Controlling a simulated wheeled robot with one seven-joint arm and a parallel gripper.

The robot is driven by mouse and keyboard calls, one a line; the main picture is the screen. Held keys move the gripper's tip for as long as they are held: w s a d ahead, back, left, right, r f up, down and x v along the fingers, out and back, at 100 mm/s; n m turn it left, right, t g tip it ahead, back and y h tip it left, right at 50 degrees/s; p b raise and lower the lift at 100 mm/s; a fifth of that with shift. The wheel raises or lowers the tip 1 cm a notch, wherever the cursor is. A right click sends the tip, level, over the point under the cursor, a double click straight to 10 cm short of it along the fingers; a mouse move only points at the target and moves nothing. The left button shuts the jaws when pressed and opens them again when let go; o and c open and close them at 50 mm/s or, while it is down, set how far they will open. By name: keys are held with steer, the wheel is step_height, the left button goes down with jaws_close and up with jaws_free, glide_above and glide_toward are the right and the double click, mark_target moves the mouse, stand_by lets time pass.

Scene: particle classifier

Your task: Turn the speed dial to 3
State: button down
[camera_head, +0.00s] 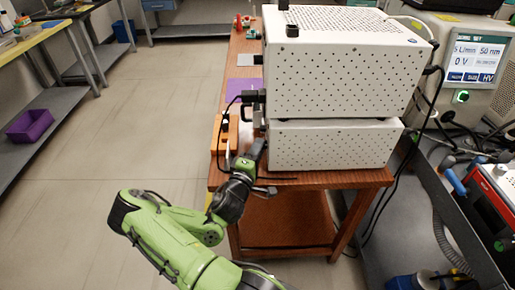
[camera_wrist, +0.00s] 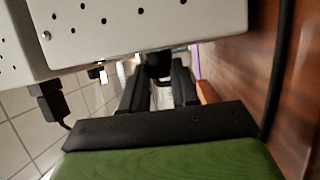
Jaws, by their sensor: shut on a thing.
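Two white perforated instrument boxes are stacked on a wooden table: the upper box (camera_head: 335,65) and the lower box (camera_head: 330,147). My gripper (camera_head: 257,152) is at the left side of the lower box, low over the table. In the wrist view my black fingers (camera_wrist: 157,80) are on either side of a small dark knob-like part (camera_wrist: 157,64) and closed on it; it looks like the speed dial. The white casing (camera_wrist: 145,22) is just above. The dial's numbers and pointer are hidden, so its setting cannot be read.
An orange block rack (camera_head: 217,148) stands on the table (camera_head: 300,181) left of the boxes. A purple mat (camera_head: 240,88) lies behind it. Black cables hang near my gripper, and a display unit (camera_head: 470,55) stands at the right.

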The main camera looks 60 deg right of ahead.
steer(key=shift+f+m+h, duration=0.2)
steer(key=shift+m+h, duration=0.3)
steer(key=shift+h, duration=0.3)
steer(key=c, duration=0.8)
jaws_free()
steer(key=shift+c, duration=0.2)
steer(key=shift+f, duration=0.1)
